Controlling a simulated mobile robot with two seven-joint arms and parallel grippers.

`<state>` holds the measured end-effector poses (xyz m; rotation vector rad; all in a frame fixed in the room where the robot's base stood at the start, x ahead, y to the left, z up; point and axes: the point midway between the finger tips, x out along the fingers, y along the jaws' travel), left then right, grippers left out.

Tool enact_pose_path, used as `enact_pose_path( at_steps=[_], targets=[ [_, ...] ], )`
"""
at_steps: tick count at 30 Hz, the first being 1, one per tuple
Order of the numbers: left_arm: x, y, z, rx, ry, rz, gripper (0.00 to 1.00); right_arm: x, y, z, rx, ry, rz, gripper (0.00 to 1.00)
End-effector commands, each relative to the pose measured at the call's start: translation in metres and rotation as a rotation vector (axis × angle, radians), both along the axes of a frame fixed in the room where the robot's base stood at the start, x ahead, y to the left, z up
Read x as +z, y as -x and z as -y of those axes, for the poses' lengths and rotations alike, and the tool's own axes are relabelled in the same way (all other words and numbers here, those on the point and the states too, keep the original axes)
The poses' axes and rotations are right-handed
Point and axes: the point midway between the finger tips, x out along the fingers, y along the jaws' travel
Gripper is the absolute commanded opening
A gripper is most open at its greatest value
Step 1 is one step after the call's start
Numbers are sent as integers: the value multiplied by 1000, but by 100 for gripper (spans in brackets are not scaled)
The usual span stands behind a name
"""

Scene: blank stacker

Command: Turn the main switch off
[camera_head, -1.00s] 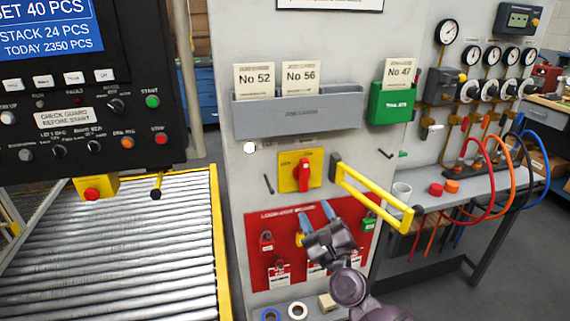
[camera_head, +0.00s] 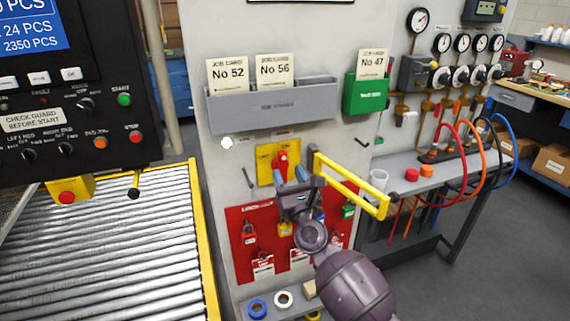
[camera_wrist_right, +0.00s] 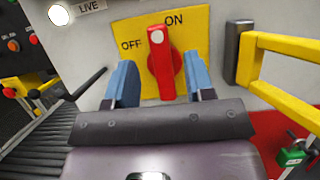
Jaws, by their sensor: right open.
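The main switch is a red rotary handle (camera_head: 281,161) on a yellow plate (camera_head: 264,151) on the grey panel. In the right wrist view the red handle (camera_wrist_right: 161,64) stands nearly upright, its white-marked end close to the ON label (camera_wrist_right: 174,20), with the OFF label (camera_wrist_right: 131,44) to its left. My right gripper (camera_head: 290,176) is open just below and in front of the switch. In the right wrist view its blue fingers (camera_wrist_right: 160,84) are on either side of the red handle, apart from it. My left gripper is not in view.
A yellow bar handle (camera_head: 352,184) juts out right of the switch. Below is a red lockout board (camera_head: 236,219) with padlocks. Grey (camera_head: 285,110) and green (camera_head: 362,93) card holders hang above. A white lamp (camera_wrist_right: 58,15) labelled LIVE sits at upper left.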

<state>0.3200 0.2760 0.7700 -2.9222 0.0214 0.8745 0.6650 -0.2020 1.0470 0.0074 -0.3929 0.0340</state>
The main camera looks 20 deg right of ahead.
Motion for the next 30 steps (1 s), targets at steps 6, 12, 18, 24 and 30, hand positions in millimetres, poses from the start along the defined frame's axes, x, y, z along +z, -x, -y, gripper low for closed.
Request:
enact_pose_path(
  at_steps=[6, 12, 18, 24, 30],
  targets=[
    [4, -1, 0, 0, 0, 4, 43, 10, -24, -1, 0, 1, 0, 49],
    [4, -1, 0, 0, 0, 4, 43, 12, -31, -1, 0, 1, -1, 49],
    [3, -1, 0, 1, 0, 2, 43, 12, -31, -1, 0, 1, -1, 49],
    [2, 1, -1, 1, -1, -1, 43, 12, -31, -1, 0, 1, -1, 24],
    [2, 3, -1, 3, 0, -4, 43, 12, -31, -1, 0, 1, -1, 0]
  ],
)
